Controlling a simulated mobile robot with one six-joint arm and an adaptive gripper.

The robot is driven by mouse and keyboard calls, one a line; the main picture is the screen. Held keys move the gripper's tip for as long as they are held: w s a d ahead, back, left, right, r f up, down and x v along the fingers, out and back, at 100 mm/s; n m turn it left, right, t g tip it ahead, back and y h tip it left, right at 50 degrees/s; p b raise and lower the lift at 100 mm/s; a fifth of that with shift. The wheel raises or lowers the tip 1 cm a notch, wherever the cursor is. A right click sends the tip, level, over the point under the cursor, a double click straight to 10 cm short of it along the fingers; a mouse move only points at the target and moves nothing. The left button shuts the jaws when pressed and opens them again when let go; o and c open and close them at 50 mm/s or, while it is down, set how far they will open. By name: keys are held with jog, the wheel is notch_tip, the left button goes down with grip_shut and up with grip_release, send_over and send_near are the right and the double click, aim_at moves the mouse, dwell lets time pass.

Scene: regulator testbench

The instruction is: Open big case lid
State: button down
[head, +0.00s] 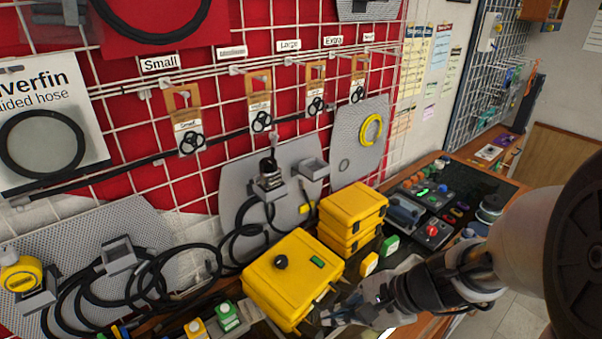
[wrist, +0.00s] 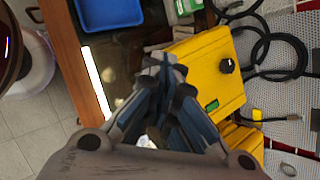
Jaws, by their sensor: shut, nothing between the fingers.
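The big yellow case (head: 285,275) lies on the bench with its lid down; a black knob and a small green label show on its top. It also shows in the wrist view (wrist: 212,62), with the knob toward the wall side. My gripper (head: 335,315) is at the case's front side, low near its latches; the two fingers are together and empty. In the wrist view the fingertips (wrist: 165,68) point at the case's front edge. I cannot tell whether they touch it. The arm hides part of the bench right of the case.
Smaller stacked yellow cases (head: 352,212) stand behind the big case. Green and yellow blocks (head: 228,315) lie to its left, and black hoses (head: 180,270) hang near the grid wall. A control box (head: 432,230) stands at right. A blue tray (wrist: 108,12) is on the bench.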

jog(key=w+d+f+m+t, duration=0.3)
jog(key=w+d+f+m, duration=0.2)
jog(key=d+f+m, duration=0.55)
jog(key=shift+m+h, duration=0.3)
jog(key=shift+m, duration=0.25)
jog(key=b+x, duration=0.1)
jog(key=x, duration=0.4)
jog(key=b+x, duration=0.1)
jog(key=x, duration=0.5)
jog(key=shift+a+b, duration=0.35)
jog(key=shift+a, duration=0.15)
jog(key=shift+r, duration=0.1)
jog(key=shift+r+p, duration=0.65)
jog(key=shift+p, duration=0.5)
jog(key=shift+s+r, duration=0.1)
jog(key=shift+r, duration=0.05)
jog(key=shift+r+p, duration=0.1)
jog(key=shift+p, duration=0.35)
jog(key=shift+r, duration=0.1)
